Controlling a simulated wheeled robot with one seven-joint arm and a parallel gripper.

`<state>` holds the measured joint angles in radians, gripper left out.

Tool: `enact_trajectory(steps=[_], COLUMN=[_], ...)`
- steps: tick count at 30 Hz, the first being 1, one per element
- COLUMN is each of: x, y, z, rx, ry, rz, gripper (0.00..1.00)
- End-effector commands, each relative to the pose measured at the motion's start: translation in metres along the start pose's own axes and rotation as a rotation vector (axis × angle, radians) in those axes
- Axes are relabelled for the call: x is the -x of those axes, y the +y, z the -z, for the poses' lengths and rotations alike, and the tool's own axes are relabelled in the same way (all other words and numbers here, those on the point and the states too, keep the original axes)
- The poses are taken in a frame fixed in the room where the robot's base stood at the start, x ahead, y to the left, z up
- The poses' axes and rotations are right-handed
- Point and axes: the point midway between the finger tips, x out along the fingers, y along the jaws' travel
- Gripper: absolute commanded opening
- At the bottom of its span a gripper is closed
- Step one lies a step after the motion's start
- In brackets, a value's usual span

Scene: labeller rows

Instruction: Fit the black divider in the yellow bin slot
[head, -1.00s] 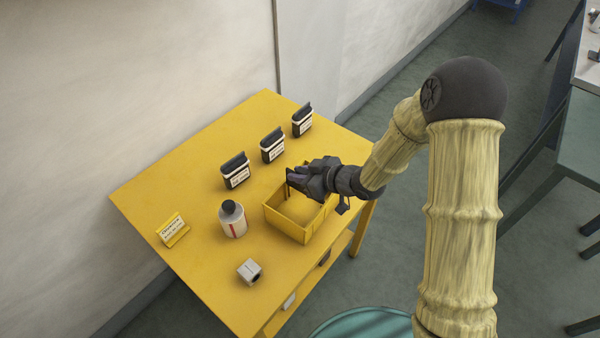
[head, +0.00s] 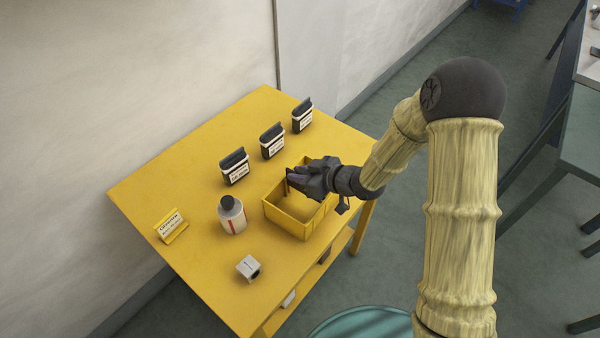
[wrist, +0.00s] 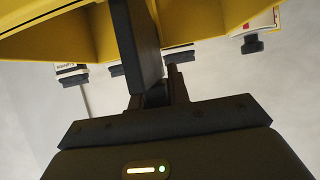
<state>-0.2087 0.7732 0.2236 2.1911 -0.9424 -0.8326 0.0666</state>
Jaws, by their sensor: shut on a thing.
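The yellow bin (head: 284,221) stands open-topped at the table's right front edge. My gripper (head: 292,179) is over the bin's far part, its fingers at or just above the rim. In the wrist view my gripper (wrist: 160,93) is shut on the black divider (wrist: 137,38), a flat dark panel reaching up the picture across the yellow bin (wrist: 60,32). In the head view the divider is mostly hidden by the gripper. The slot is not clearly visible, and I cannot tell whether the divider's edge sits in it.
On the yellow table (head: 190,262) stand a row of three black-and-white labelled containers (head: 271,142), a white bottle with a dark cap (head: 232,215), a small grey-white block (head: 248,267) and a yellow sign (head: 171,226). The wall is behind.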

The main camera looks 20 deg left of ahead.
Motion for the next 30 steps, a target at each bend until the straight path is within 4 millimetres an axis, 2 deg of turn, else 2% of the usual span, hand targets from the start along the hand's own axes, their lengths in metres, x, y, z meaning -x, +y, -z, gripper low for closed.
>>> enact_trajectory(steps=[30], x=[-0.01], y=[0.0], z=[-0.018], rx=[0.0], ry=[0.001], rz=[0.0], gripper=[0.0])
